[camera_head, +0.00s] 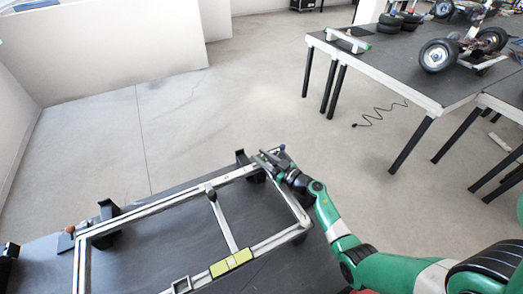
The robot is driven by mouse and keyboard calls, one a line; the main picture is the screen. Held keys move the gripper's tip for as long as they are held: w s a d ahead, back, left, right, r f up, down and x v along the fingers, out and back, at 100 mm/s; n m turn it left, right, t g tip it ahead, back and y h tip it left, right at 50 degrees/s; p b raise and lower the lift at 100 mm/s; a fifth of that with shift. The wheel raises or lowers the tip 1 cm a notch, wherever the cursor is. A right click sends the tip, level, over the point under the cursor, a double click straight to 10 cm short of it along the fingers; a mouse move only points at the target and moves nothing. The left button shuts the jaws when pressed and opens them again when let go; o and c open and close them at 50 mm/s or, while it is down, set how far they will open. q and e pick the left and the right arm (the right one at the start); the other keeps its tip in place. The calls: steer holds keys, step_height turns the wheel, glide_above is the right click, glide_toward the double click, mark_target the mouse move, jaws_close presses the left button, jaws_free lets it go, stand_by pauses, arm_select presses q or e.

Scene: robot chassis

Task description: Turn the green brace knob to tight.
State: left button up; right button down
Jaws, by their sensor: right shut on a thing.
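My right gripper (271,160), on the green arm from the right, is at the far right corner of the metal chassis frame (158,206). It is shut around the green brace knob (263,156), of which only a small bit of green shows between and beside the fingers. The knob's pointer or its tight mark cannot be made out. A blue knob (282,147) shows just beyond the gripper. My left gripper is not in view.
The frame lies on a dark table (165,255). An orange knob (70,229) is at its left corner, a black-knobbed lever (211,190) in its middle, and a yellow-green block (231,263) on its near bar. Another table with wheels (437,55) stands at the back right.

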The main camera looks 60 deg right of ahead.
mark_target(262, 158)
steer(key=c, duration=0.5)
jaws_free()
step_height(262, 158, up, 5)
steer(key=p, duration=0.5)
steer(key=shift+s+a+f, duration=0.1)
steer(key=shift+s, duration=0.05)
steer(key=s+a+r+p, duration=0.8)
steer(key=s+a+p, duration=0.1)
steer(key=a+p, duration=0.1)
steer(key=shift+a+r+p, duration=0.15)
steer(key=shift+p, duration=0.15)
